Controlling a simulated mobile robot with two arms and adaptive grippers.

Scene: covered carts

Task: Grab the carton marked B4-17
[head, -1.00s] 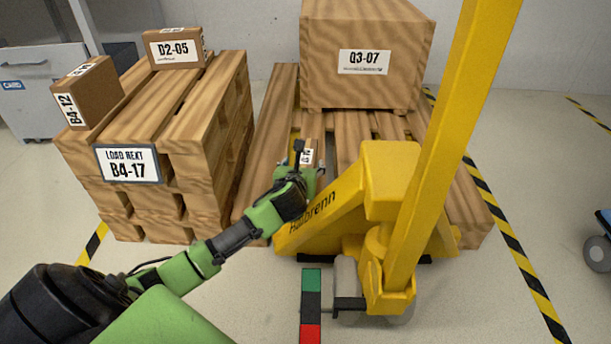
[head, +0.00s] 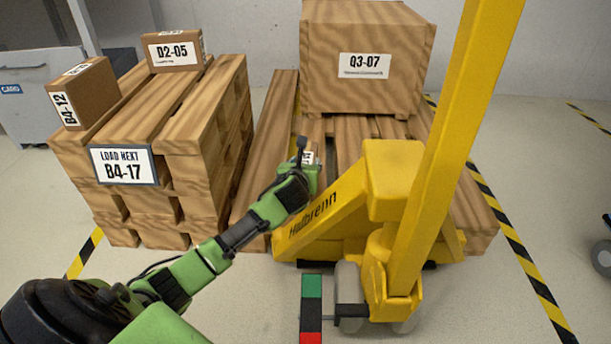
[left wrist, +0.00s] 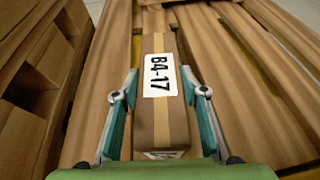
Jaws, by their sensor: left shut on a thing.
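The carton marked B4-17 (left wrist: 166,122) is a narrow brown box with a tape strip and a white label on top. In the left wrist view it lies between the two fingers of my left gripper (left wrist: 160,74), which is shut on it. In the head view only a small part of the carton (head: 309,156) shows past my left gripper (head: 306,168), over the pallet under the yellow jack. I cannot tell whether the carton touches the slats. My right gripper is not in view.
A pallet stack (head: 205,115) at left bears a sign (head: 124,166) reading LOAD NEXT B4-17 and cartons B4-12 (head: 98,90) and D2-05 (head: 172,66). A large crate Q3-07 (head: 365,95) stands behind. The yellow pallet jack (head: 395,170) is close right of my gripper.

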